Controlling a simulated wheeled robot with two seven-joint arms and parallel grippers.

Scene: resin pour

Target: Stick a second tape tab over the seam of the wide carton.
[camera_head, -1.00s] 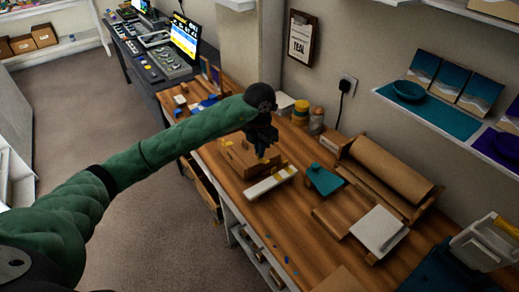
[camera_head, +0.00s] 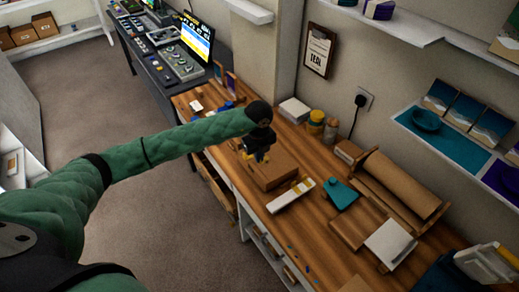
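The brown carton (camera_head: 272,173) lies on the wooden bench near its front edge. My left gripper (camera_head: 257,157) points down over the carton's far left part and hides some of its top. Small yellow patches show by the fingertips; I cannot tell whether they are tape or part of the gripper, nor whether the fingers touch the carton. The seam is too small to make out. A white strip-shaped holder (camera_head: 288,197) with yellow marks lies just in front of the carton, apart from the gripper. My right gripper is not in view.
A teal block (camera_head: 341,194) stands right of the holder. A brown paper roll (camera_head: 398,187) and a white pad (camera_head: 389,243) lie farther right. Bare bench (camera_head: 305,235) shows in front.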

